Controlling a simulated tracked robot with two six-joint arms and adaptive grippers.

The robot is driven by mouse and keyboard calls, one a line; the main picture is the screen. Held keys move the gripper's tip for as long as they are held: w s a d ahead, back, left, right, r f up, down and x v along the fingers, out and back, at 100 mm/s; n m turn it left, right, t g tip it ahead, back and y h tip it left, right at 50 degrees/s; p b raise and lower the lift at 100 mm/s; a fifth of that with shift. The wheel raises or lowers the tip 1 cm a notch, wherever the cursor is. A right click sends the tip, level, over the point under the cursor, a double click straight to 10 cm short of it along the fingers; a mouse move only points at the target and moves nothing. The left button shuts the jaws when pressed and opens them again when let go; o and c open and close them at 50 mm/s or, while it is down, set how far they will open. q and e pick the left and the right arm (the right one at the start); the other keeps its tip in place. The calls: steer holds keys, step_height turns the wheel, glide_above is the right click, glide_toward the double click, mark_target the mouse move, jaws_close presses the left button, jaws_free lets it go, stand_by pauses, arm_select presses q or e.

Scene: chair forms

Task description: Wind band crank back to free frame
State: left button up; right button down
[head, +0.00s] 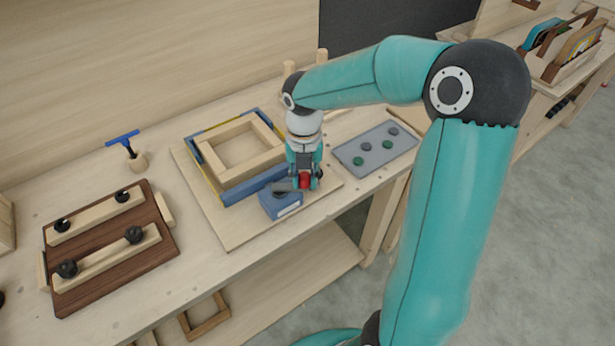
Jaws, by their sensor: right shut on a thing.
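A square wooden frame (213,162) lies on a light board on the bench, with a blue and yellow band around its outer sides. A blue block (277,206) with a pale label sits at the frame's front corner, with a dark crank arm on top. The crank's red knob (305,181) is between the fingers of my right gripper (305,186), which points down and is shut on it. The gripper hides part of the crank and the frame's right corner. My left gripper is not in view.
A dark wooden jig (107,285) with black knobs lies at left. A blue T-handle tool (125,138) stands in a holder behind it. A grey tray (352,164) with several round discs lies right of the board.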

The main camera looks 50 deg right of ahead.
steer(key=c, duration=0.9)
jaws_free()
step_height(320, 180, up, 12)
stand_by(0.3)
